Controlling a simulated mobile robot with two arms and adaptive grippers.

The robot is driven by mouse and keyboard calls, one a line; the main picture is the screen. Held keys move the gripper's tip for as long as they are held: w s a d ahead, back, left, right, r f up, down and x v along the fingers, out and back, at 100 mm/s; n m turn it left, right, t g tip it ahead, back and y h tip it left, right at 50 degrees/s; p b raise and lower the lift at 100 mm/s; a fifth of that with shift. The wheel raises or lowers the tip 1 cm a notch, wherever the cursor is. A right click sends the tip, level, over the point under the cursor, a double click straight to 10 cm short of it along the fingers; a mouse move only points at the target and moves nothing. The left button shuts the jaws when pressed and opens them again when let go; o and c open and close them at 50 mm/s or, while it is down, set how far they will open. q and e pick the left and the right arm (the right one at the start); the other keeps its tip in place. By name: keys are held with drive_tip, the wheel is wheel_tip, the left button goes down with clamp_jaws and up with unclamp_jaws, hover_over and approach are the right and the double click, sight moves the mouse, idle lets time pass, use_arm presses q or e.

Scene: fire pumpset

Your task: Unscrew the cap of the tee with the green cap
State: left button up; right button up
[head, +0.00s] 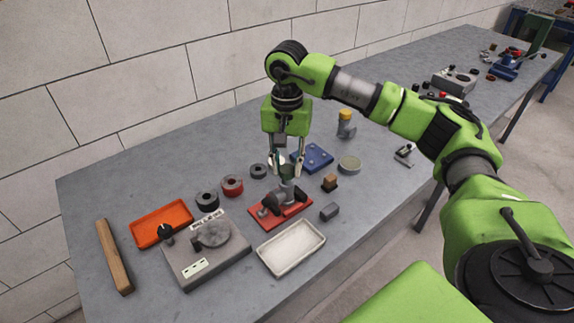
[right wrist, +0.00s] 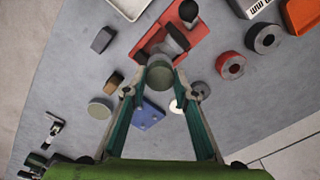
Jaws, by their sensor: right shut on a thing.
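The tee (head: 286,191) is a dark grey fitting standing in a red holder (head: 262,216) on the bench. The tee also shows in the right wrist view (right wrist: 174,40), on the red holder. My right gripper (head: 287,170) points down over the tee, with its fingers on either side of the top. In the right wrist view, its fingertips are shut on a round, grey-green cap (right wrist: 160,75), seen end-on. The cap hides part of the tee, so I cannot tell whether they touch. My left gripper is not in view.
A white tray (head: 312,236) and a grey block (head: 330,211) lie close in front and right. A blue plate (head: 318,158), a round disc (head: 349,164) and a yellow-topped fitting (head: 346,124) stand behind. Rings, a grey device (head: 232,262) and an orange tray (head: 160,224) are left.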

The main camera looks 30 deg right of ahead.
drive_tip(key=shift+r+p, duration=1.05)
drive_tip(key=shift+r, duration=0.7)
